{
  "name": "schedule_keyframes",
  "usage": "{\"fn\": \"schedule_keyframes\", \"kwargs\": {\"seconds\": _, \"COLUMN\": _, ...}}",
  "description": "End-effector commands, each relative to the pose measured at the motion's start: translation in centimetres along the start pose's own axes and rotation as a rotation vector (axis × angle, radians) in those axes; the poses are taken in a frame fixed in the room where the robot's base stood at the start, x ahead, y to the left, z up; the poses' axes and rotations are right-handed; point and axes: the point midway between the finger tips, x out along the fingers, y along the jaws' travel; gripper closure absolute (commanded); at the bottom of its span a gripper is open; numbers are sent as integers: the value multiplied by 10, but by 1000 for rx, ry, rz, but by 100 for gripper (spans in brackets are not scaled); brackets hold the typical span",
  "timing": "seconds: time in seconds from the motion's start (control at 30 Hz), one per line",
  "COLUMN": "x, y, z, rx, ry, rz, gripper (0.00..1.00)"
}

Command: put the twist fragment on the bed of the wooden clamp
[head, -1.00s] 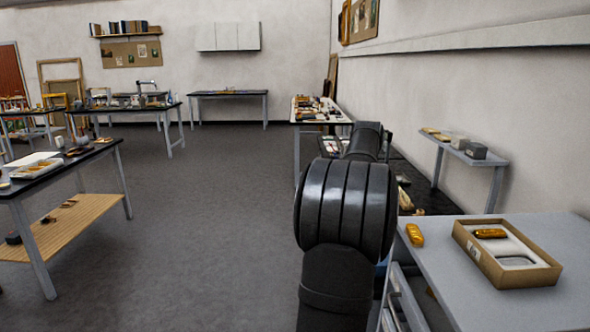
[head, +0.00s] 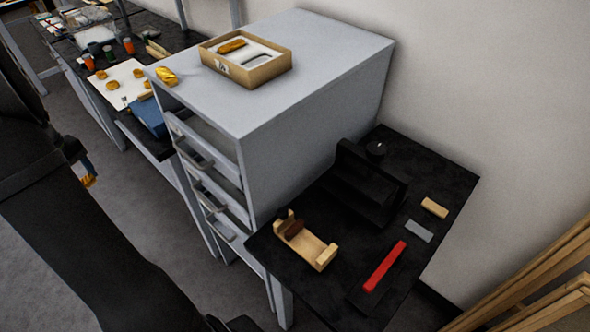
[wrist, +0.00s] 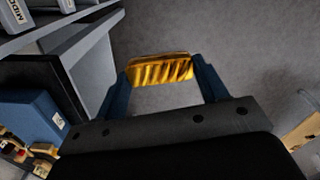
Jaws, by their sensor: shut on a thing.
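The twist fragment (wrist: 160,70), a gold ribbed bar, is held crosswise between the blue fingers of my gripper (wrist: 163,74) in the wrist view, with floor behind it. In the head view, a bit of gold (head: 88,181) shows below a blue finger at the left, beside my dark arm and over the floor; most of the gripper is hidden there. The wooden clamp (head: 318,251) lies on the black bench at lower centre, with a brown jaw at its left end and a pale end block at its right. Its bed looks empty, and my gripper is well away from it.
A grey drawer cabinet (head: 300,100) stands between the benches, bearing a gold piece (head: 166,76) and a cardboard box (head: 276,72). On the black bench (head: 445,170) are a red bar (head: 384,266), a grey block (head: 418,231) and a wooden block (head: 434,208).

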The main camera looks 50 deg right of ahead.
Motion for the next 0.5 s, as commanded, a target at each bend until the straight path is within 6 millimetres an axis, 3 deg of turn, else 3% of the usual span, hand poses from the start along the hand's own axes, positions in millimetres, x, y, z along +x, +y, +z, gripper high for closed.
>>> {"fn": "schedule_keyframes", "kwargs": {"seconds": 0.3, "x": -50, "y": -23, "z": -71, "rx": -114, "ry": 5, "rz": 1, "gripper": 56}}
{"fn": "schedule_keyframes", "kwargs": {"seconds": 0.5, "x": -87, "y": -35, "z": -103, "rx": -173, "ry": 3, "rz": 1, "gripper": 56}}
